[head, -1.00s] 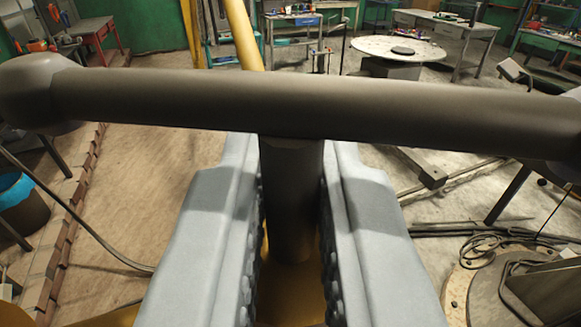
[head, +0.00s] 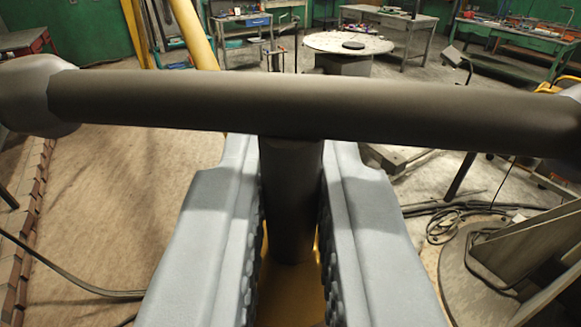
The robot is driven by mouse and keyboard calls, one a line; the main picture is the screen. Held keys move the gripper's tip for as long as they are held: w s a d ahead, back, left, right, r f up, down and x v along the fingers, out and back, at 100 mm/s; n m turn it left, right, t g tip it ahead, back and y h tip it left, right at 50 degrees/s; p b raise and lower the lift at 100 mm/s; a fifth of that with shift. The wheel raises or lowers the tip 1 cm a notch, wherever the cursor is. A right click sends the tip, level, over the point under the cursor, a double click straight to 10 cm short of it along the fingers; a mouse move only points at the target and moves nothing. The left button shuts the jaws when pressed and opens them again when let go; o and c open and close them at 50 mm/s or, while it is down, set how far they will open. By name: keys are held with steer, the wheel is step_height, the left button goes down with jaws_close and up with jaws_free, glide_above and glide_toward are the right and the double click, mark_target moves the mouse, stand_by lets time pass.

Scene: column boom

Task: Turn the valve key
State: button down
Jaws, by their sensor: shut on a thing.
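The valve key is a dark grey T-shaped bar. Its long crossbar (head: 310,108) spans nearly the whole width of the head view, with a rounded knob at the left end (head: 35,95) and another cut off at the right edge. Its stem (head: 291,195) runs down from the middle of the crossbar. My gripper (head: 290,190) has two pale grey jaws with studded inner faces, and it is shut on the stem just below the crossbar.
A round table (head: 348,44) with a dark disc stands at the back. Workbenches (head: 235,24) line the green far wall. A yellow post (head: 192,35) rises behind the crossbar. Cables (head: 450,215) and a round base plate (head: 470,285) lie at right. The floor at left is mostly open.

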mark_target(300, 126)
stand_by(0.3)
steer(key=c, duration=1.5)
jaws_free()
steer(key=r, duration=0.3)
steer(key=s+r, duration=0.1)
steer(key=r, duration=0.6)
steer(key=shift+s+r, duration=0.25)
steer(key=shift+r, duration=0.1)
steer(key=shift+g, duration=0.9)
steer(key=w+f, duration=0.1)
steer(key=f, duration=0.2)
steer(key=w+f, duration=0.2)
steer(key=f, duration=0.2)
steer(key=w+f, duration=0.1)
steer(key=f, duration=0.2)
steer(key=shift+w+f, duration=0.2)
steer(key=shift+w, duration=0.15)
steer(key=shift+s+d+f, duration=0.1)
steer(key=shift+s+d, duration=0.55)
steer(key=shift+s, duration=2.65)
steer(key=shift+s+d+r, duration=0.1)
steer(key=shift+s+d, duration=0.5)
steer(key=shift+s, duration=2.75)
steer(key=shift+s+d+f, duration=0.1)
steer(key=shift+s+d, duration=0.55)
steer(key=shift+s, duration=2.65)
